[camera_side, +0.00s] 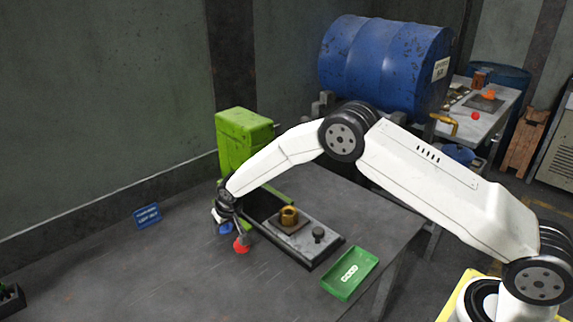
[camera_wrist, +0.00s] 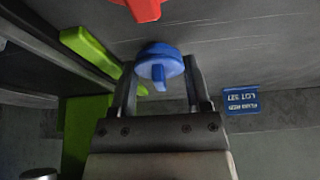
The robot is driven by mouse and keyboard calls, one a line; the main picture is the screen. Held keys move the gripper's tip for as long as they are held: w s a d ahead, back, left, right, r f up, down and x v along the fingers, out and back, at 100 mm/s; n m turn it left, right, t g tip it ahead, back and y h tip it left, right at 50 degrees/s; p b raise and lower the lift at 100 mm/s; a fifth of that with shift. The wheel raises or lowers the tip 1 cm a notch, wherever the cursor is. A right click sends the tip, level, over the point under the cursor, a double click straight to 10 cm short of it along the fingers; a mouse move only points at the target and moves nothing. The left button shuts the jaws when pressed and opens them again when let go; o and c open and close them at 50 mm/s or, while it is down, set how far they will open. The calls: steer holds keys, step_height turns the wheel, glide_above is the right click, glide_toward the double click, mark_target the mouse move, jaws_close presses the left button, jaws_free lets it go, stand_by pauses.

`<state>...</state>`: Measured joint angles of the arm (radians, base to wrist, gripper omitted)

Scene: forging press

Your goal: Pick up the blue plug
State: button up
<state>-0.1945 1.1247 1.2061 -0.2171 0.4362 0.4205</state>
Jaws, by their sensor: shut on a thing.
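The blue plug (camera_wrist: 158,66) is round with a raised rib across its face, and in the wrist view it sits between my two fingers. In the side view the blue plug (camera_side: 225,229) shows small and partly hidden under my gripper (camera_side: 230,217), just above or on the grey bench. I cannot tell whether it touches the bench. My gripper (camera_wrist: 160,72) is shut on the blue plug.
A red plug (camera_side: 241,245) is close by, and its edge shows in the wrist view (camera_wrist: 140,8). A press bed (camera_side: 323,254) with a brass fitting (camera_side: 289,215) and a green tray (camera_side: 350,274) lie right. A green press column (camera_side: 244,137) stands behind. A blue sign (camera_side: 147,215) is left.

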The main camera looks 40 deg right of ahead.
steer(key=shift+r, duration=0.75)
steer(key=s+d+r, duration=0.2)
steer(key=s+r, duration=0.9)
steer(key=s, duration=0.3)
steer(key=shift+r, duration=0.2)
steer(key=shift+d, duration=0.1)
steer(key=w+d+f, duration=0.1)
steer(key=w+d, duration=0.1)
steer(key=d, duration=0.9)
steer(key=shift+w+d+f, duration=0.15)
steer(key=shift+w+d, duration=0.1)
steer(key=shift+w, duration=0.05)
steer(key=shift+f, duration=0.15)
